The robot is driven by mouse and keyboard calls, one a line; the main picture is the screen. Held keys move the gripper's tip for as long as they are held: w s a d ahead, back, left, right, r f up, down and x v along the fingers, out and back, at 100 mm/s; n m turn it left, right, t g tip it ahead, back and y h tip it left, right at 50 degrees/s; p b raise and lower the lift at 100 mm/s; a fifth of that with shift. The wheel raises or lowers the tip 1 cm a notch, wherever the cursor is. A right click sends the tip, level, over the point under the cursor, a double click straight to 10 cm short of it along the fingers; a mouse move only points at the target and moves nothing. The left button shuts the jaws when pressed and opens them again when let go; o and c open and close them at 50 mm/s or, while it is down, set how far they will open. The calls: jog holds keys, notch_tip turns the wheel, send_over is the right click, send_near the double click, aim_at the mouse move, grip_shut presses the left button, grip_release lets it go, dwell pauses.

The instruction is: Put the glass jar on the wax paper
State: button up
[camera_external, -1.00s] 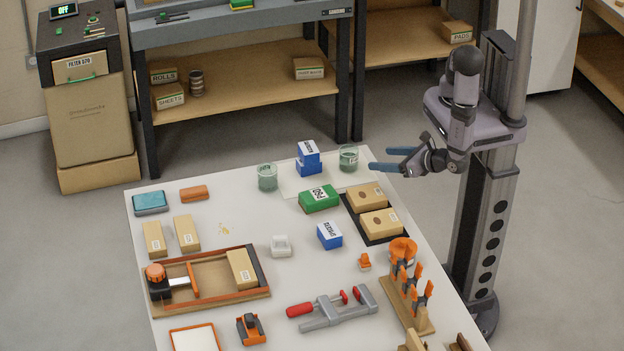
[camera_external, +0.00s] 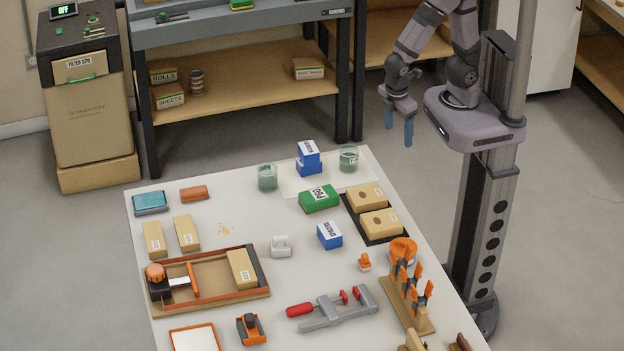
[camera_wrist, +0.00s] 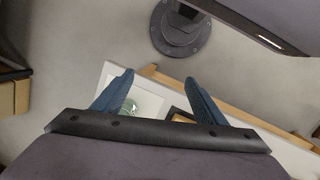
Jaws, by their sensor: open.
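Two clear greenish glass jars stand at the far end of the white table. The left jar (camera_external: 267,178) stands just beside the left edge of the pale wax paper (camera_external: 292,187). The right jar (camera_external: 348,158) stands on the paper's right part. My gripper (camera_external: 398,126) is open and empty, fingers down, in the air beyond the table's far right corner, apart from both jars. In the wrist view, my gripper's blue fingers (camera_wrist: 158,80) are spread. A round glass jar (camera_wrist: 148,102) shows between them, partly hidden; I cannot tell which jar.
A green box (camera_external: 319,199) lies in front. Cardboard boxes (camera_external: 367,197) rest on a black mat at the right. A clamp (camera_external: 335,308) and tool rack (camera_external: 408,290) are nearer.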

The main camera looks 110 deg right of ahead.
jog(key=w+r+m, duration=0.1)
jog(key=m+t+y, duration=0.1)
jog(key=m, duration=0.1)
jog(key=shift+w+d+r+t+y, duration=0.25)
jog(key=shift+w+r+t+y, duration=0.05)
jog(key=shift+w+r, duration=0.1)
